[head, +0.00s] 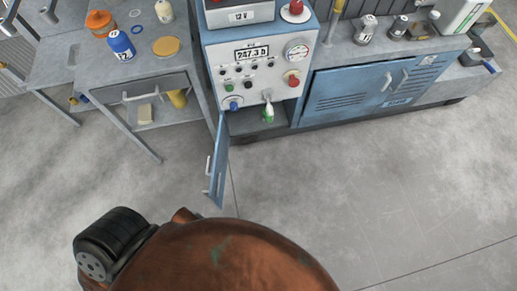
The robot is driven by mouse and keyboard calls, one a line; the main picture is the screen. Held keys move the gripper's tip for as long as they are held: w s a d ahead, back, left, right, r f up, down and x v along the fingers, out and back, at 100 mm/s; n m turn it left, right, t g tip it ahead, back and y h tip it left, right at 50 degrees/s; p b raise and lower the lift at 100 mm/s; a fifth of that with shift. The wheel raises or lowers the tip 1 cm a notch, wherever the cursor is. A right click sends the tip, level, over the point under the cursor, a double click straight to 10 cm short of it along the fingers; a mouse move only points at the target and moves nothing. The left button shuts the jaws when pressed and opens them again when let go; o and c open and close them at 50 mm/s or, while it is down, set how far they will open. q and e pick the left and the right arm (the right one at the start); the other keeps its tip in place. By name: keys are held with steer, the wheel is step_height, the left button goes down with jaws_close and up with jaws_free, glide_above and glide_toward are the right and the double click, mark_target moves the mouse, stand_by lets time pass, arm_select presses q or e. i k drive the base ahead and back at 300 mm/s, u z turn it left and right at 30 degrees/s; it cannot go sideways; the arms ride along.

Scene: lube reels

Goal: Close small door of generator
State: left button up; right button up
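The generator (256,50) is a grey-white and blue cabinet with a control panel, a lit readout and several buttons. Its small blue door (217,165) hangs open at the lower left of the cabinet and sticks out toward me over the floor. The door has small handles (207,166) on its left face. The low compartment (245,122) beside the door is uncovered, and a small green-and-white bottle (268,112) shows at its opening. Neither of my grippers is in view, so nothing of mine is seen touching the door.
A grey workbench with a drawer (160,83) stands left of the generator, holding a blue bottle (121,45) and an orange container (100,23). A blue cabinet with louvred doors (341,93) stands to the right. The grey concrete floor (380,190) in front is clear.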

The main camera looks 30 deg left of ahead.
mark_target(221, 154)
steer(key=z, duration=1.7)
steer(key=k, duration=1.8)
steer(key=u, duration=1.3)
steer(key=k, duration=0.75)
steer(key=u, duration=0.55)
steer(key=i, duration=0.5)
steer(key=u, duration=0.05)
